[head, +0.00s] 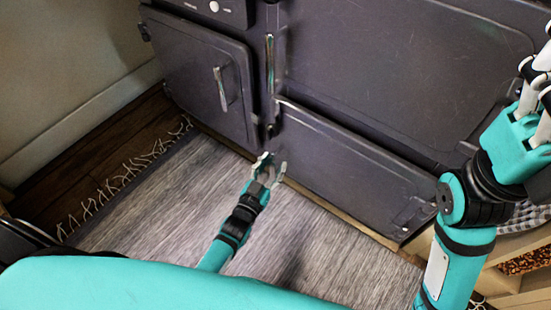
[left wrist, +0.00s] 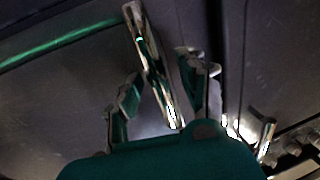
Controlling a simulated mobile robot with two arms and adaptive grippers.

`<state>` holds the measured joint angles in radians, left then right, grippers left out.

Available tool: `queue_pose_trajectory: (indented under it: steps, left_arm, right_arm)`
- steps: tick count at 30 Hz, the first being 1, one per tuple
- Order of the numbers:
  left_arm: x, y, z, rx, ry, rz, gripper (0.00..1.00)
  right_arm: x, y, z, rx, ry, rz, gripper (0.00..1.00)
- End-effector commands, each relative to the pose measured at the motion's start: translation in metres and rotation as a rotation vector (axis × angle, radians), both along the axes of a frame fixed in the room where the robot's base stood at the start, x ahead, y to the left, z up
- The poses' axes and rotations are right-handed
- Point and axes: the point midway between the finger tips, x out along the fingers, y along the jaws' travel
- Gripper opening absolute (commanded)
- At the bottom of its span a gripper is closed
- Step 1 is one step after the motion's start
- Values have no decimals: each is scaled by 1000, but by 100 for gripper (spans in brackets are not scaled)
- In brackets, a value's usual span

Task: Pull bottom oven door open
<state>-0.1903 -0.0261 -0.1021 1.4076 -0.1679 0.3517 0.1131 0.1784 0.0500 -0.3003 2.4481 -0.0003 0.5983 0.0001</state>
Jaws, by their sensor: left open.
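The dark bottom oven door (head: 345,170) is closed, flush with the stove front, low in the head view. My left gripper (head: 268,168) is open at the lower left edge of this door. In the left wrist view, a shiny metal bar handle (left wrist: 152,65) passes between the spread fingers of my left gripper (left wrist: 162,88); I cannot tell whether they touch it. In the head view the gripper hides this handle. My right gripper (head: 537,85) is at the right edge, pointing up, away from the door; its jaw state is unclear.
A larger upper door (head: 400,65) and a left door (head: 195,75) with a bar handle (head: 221,88) are closed. A grey fringed rug (head: 150,195) covers the floor before the stove. Shelving with a basket (head: 525,262) stands at the lower right.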

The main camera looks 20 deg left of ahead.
Motion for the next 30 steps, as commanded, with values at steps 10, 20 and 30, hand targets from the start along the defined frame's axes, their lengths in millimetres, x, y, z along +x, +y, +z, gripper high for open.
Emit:
queue_pose_trajectory:
  steps: [10,20,30]
  left_arm:
    - [0,0,0,0,0,0,29]
    - [0,0,0,0,0,0,0]
    - [0,-1,0,0,0,-1,0]
  right_arm:
    - [-2,-1,1,4,-3,1,61]
    - [-1,-1,0,5,-2,2,61]
    - [-1,-1,0,2,0,0,61]
